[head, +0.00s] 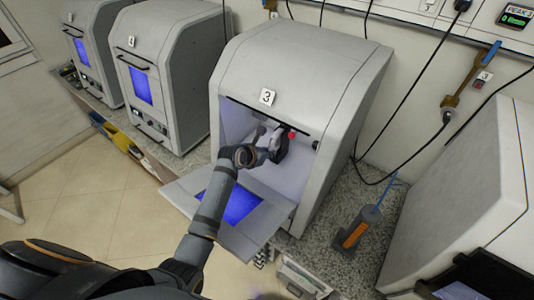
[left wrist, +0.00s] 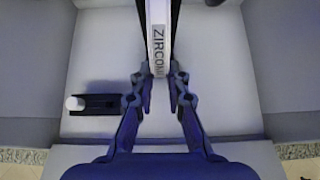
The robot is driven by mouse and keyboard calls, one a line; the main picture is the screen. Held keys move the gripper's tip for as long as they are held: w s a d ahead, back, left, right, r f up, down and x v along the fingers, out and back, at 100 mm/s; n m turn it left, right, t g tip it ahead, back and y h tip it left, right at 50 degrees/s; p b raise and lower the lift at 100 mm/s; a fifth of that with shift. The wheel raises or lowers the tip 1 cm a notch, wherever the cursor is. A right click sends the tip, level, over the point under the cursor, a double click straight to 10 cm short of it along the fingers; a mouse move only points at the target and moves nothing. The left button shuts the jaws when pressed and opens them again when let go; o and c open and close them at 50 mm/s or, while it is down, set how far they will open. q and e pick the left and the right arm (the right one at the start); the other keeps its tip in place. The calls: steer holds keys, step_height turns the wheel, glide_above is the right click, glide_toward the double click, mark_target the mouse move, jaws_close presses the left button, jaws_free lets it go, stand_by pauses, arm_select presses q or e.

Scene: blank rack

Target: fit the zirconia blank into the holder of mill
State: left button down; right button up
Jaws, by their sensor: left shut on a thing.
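Mill 3 (head: 300,70) stands with its front door folded down. My left gripper (head: 266,150) reaches into its chamber. In the left wrist view, the gripper (left wrist: 155,88) is shut on the near edge of the zirconia blank (left wrist: 158,50), a pale disc seen edge-on with lettering on its rim. The dark holder (head: 283,145) is in the chamber just beyond the gripper, with a red spot near its top. In the left wrist view, dark strips flank the blank's far part; I cannot tell whether it is seated. My right gripper is not in view.
The lowered door (head: 262,240) lies under my left arm. A dark block with a white knob (left wrist: 97,104) is on the chamber's left side. Mill 4 (head: 175,70) stands to the left. An orange-and-grey tool (head: 353,233) stands on the counter at right.

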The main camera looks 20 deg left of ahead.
arm_select(q)
steer(key=c, duration=1.3)
jaws_free()
steer(key=shift+o, duration=0.2)
steer(key=shift+s, duration=0.1)
steer(key=v, duration=1.2)
